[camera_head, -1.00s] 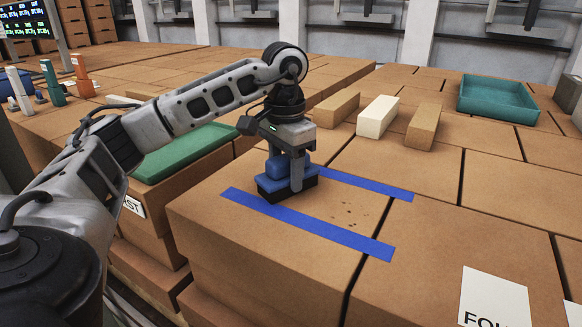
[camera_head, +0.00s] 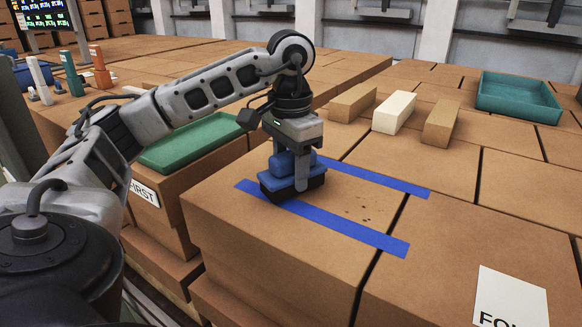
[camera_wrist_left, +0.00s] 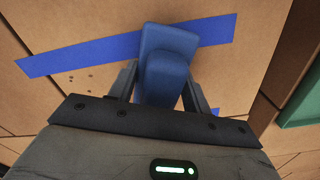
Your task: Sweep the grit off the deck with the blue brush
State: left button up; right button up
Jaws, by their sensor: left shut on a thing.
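My left gripper (camera_head: 291,178) is shut on the blue brush (camera_head: 281,186), holding it upright with its dark bristles down at the deck's left end, by the near blue tape strip (camera_head: 345,227). I cannot tell whether the bristles touch the deck. The brush also shows between the fingers in the left wrist view (camera_wrist_left: 165,60). The grit (camera_head: 364,209) is a few dark specks on the brown deck (camera_head: 325,205), to the right of the brush between the two tape strips. The grit also shows in the left wrist view (camera_wrist_left: 84,78), left of the brush. My right gripper is not in view.
A far blue tape strip (camera_head: 385,180) bounds the deck. Behind it stand two tan bricks and a cream brick (camera_head: 394,112). A teal tray (camera_head: 519,98) is at the back right. A green tray (camera_head: 190,143) lies left of the deck, lower down. Gaps run between the boxes.

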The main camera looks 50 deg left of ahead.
aim_at(291, 153)
pick_arm(q)
notch_tip(291, 153, up, 4)
jog(key=shift+f+p, duration=0.1)
jog(key=shift+p, duration=0.65)
jog(key=shift+r, duration=0.8)
jog(key=shift+r, duration=0.1)
jog(key=shift+r, duration=1.4)
